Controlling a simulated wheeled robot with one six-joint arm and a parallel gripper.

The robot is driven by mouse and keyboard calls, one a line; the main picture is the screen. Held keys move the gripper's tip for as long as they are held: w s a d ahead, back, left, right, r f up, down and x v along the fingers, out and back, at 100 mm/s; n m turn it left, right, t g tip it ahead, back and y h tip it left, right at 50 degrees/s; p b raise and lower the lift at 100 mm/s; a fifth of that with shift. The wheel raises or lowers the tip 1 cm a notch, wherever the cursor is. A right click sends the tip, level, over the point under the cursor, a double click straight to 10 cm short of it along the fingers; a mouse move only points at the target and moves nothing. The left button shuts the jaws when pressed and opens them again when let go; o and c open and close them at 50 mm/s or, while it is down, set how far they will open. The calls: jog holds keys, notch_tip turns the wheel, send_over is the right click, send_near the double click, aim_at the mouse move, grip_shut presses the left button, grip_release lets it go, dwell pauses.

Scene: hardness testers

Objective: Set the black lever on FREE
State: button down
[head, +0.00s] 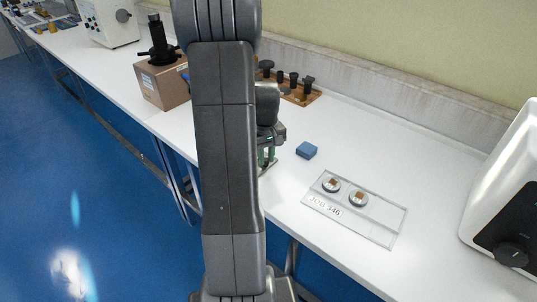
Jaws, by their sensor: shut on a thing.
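I cannot pick out a black lever or a FREE marking in the head view. A white machine (110,22) at the far left back has a round black knob (122,16) on its side. Another white machine (505,190) at the right edge has a dark panel with a black knob (512,254). My gripper (267,158) is low over the table, just right of my arm, which partly covers it. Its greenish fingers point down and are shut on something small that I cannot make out. It is left of the blue block and apart from both machines.
A clear tray (385,226) marked JOB 346 holds two round samples. A wooden rack (314,97) holds several dark pieces. A cardboard box (165,88) carries a black fixture (158,42).

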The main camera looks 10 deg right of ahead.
jog(key=m, duration=0.2)
jog(key=a+m, duration=0.2)
jog(key=m, duration=0.1)
jog(key=shift+s+m, duration=0.2)
jog(key=shift+m, duration=0.1)
jog(key=shift+w+a+m, duration=0.1)
jog(key=shift+a+m, duration=0.2)
jog(key=shift+m, duration=0.55)
jog(key=shift+w+a+m, duration=0.1)
jog(key=shift+a+m, duration=0.15)
jog(key=shift+m, duration=0.55)
jog(key=shift+w+a+m, duration=0.1)
jog(key=shift+a+m, duration=0.2)
jog(key=shift+m, duration=0.55)
jog(key=c, duration=1.3)
grip_release()
notch_tip(320, 180, up, 14)
jog(key=shift+p, duration=0.4)
jog(key=shift+f, duration=0.1)
notch_tip(320, 180, down, 14)
jog(key=shift+s+r+b, duration=0.1)
jog(key=shift+b, duration=0.3)
